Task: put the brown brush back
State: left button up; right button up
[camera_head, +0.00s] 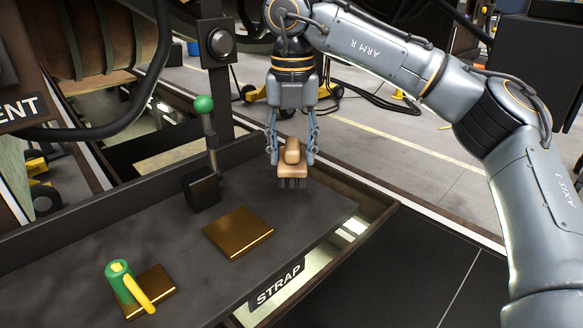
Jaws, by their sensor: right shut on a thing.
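My right gripper (292,154) points straight down over the far right part of the dark tray (185,245). Its fingers are shut on the brown brush (292,177), a tan block with a knob-like handle on top and dark bristles below. I cannot tell whether the bristles touch the tray surface or hang just above it. A bare brown square pad (238,233) lies on the tray, to the lower left of the brush. My left gripper is not in view.
A green and yellow tool (122,283) stands on another brown pad (158,285) at the near left. A lever with a green knob (204,104) rises from a black block (202,189) behind the bare pad.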

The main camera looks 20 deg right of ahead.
jog(key=shift+w+d+f, duration=0.15)
jog(key=shift+w+f, duration=0.25)
jog(key=shift+f, duration=0.15)
jog(key=shift+w+d+f, duration=0.15)
jog(key=shift+w+f, duration=0.25)
jog(key=shift+f, duration=0.1)
jog(key=f, duration=0.1)
jog(key=w+f, duration=0.1)
jog(key=f, duration=0.2)
jog(key=shift+w+d+f+p, duration=0.2)
jog(key=shift+d+f+p, duration=0.05)
jog(key=shift+p, duration=0.15)
jog(key=shift+f, duration=0.1)
jog(key=shift+f, duration=0.2)
jog(key=o, duration=1.1)
